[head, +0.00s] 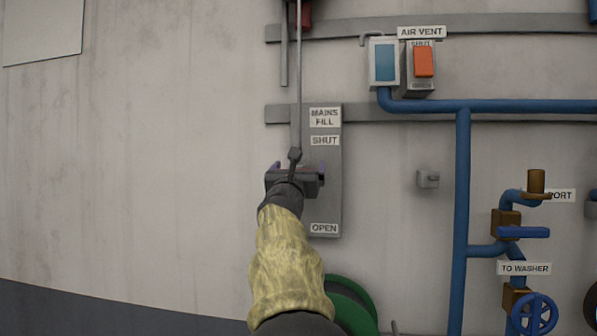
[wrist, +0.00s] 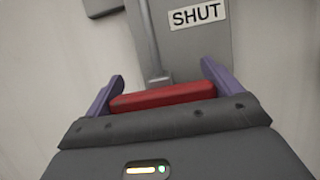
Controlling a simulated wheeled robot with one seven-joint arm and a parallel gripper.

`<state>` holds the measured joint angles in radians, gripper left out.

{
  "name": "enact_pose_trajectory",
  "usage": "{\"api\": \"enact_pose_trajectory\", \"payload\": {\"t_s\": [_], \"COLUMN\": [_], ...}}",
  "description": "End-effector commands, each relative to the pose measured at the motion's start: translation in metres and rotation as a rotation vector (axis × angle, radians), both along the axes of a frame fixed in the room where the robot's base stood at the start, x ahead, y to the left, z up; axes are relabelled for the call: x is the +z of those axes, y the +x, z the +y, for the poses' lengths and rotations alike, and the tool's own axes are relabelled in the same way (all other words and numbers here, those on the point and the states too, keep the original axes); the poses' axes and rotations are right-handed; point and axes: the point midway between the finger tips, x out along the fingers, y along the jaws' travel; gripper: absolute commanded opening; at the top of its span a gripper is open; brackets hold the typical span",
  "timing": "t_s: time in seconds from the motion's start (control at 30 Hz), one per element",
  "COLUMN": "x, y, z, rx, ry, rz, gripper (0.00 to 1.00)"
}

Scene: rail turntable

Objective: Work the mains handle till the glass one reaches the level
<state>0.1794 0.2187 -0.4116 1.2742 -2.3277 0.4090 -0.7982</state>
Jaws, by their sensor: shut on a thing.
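The mains fill plate (head: 328,188) is a grey upright strip on the wall, labelled SHUT above and OPEN below. A thin grey rod (head: 296,90) hangs down along it to my gripper (head: 298,170), which is below the SHUT label and above OPEN. In the wrist view, my gripper's purple fingers are shut around the red handle (wrist: 160,96) at the rod's lower end. In the head view my gripper hides the handle. A small case with a blue pane (head: 384,62) sits by the AIR VENT label; I cannot tell whether it is the glass meant. No level mark is clear.
Blue pipes (head: 462,200) run across and down the wall. Blue-handled valves (head: 532,314) are at lower right. A green reel (head: 352,300) is low behind my arm.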

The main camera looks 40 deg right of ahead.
Motion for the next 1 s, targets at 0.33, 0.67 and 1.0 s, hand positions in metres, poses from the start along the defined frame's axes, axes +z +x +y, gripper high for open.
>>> {"api": "enact_pose_trajectory", "payload": {"t_s": [0.33,0.67,1.0], "x": [0.000,-0.007,-0.032], "y": [0.001,-0.009,-0.044], "z": [0.000,0.011,0.053], "rx": [0.002,0.003,0.006], "ry": [0.000,0.001,0.003], "rz": [0.001,-0.002,-0.003], "gripper": [1.00,1.00,1.00]}}
